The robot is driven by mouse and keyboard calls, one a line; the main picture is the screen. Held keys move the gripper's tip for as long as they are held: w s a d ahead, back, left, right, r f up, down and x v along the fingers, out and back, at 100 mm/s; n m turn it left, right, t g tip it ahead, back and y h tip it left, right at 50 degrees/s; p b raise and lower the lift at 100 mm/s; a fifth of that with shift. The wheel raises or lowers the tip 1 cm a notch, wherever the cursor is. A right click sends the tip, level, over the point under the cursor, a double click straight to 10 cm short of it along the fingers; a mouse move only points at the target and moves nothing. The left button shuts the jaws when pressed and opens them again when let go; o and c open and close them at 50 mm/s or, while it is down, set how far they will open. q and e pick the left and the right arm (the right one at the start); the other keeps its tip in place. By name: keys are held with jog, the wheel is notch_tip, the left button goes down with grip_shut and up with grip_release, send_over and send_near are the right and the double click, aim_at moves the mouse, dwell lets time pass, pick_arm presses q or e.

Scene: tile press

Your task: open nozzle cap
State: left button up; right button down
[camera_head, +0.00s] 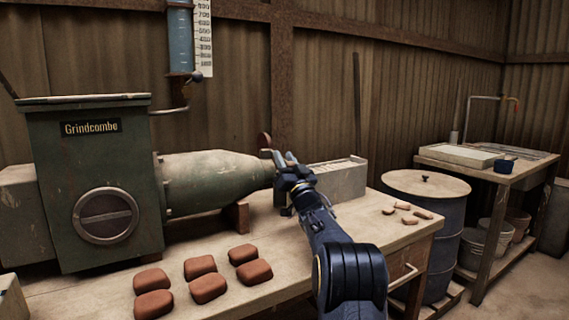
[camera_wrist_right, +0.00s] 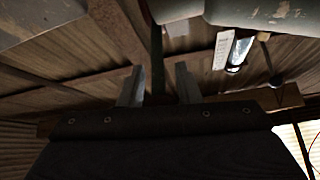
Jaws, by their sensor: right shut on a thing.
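The green machine marked Grindcombe (camera_head: 88,180) has a tapered green nozzle (camera_head: 215,178) pointing right. A rust-brown piece that looks like part of the nozzle cap (camera_head: 264,140) stands up at the nozzle's far end. My right gripper (camera_head: 279,160) is at that end and is shut on the cap; the fingers hide the exact contact. In the right wrist view its two grey fingers (camera_wrist_right: 158,85) stand a little apart. My left gripper is not in view.
Several red clay blocks (camera_head: 208,288) lie on the bench (camera_head: 110,287) in front of the nozzle. A grey box (camera_head: 340,180) stands just behind my right gripper. Small clay pieces (camera_head: 403,206) lie at the bench's right end. A blue drum (camera_head: 428,235) stands beyond it.

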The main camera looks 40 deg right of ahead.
jog(key=shift+f, duration=0.25)
jog(key=c, duration=1.5)
grip_release()
jog(key=o, duration=0.4)
jog(key=shift+r, duration=0.1)
jog(key=shift+v, duration=3.95)
